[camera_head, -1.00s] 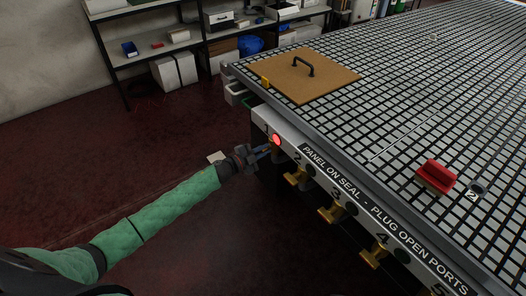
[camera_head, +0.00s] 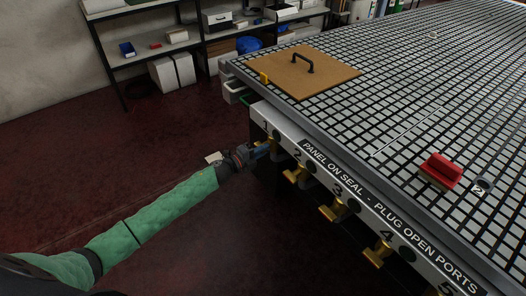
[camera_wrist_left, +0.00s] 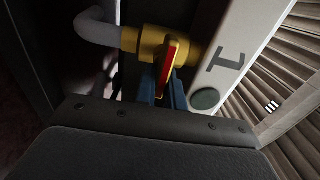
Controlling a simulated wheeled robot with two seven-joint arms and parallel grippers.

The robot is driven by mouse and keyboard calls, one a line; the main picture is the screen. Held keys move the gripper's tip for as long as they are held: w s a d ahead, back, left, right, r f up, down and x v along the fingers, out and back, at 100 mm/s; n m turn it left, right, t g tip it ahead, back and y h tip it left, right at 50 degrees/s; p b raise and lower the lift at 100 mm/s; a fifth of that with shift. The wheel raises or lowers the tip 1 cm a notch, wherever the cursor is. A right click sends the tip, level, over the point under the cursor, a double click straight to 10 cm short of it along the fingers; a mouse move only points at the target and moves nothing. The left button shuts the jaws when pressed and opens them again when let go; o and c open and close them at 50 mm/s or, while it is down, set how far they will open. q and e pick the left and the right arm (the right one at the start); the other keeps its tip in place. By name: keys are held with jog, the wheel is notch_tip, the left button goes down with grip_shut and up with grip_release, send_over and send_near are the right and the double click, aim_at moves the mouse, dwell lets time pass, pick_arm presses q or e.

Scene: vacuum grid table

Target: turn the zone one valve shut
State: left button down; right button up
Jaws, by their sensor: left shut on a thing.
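The zone one valve (camera_wrist_left: 153,42) is a brass body on a grey pipe, beside the number 1 in the left wrist view. Its flat red handle with a yellow edge (camera_wrist_left: 168,62) stands between the blue fingers of my left gripper (camera_wrist_left: 164,90). My left gripper (camera_head: 264,149) also shows in the head view, shut on that handle at the table's front corner, and hides most of the valve. A dark round lamp (camera_wrist_left: 205,99) by the number 1 is unlit. My right gripper is in neither view.
Several other brass valves, such as valve two (camera_head: 297,173), line the front panel (camera_head: 354,190) to the right. A brown board with a black handle (camera_head: 325,80) and a red-handled block (camera_head: 440,169) lie on the grid table (camera_head: 400,110). The floor at left is clear.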

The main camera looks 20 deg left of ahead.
pick_arm(q)
jog(key=shift+f, duration=0.15)
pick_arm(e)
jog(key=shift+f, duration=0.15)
pick_arm(q)
jog(key=c, duration=1.5)
grip_release()
jog(key=shift+s+a, duration=0.1)
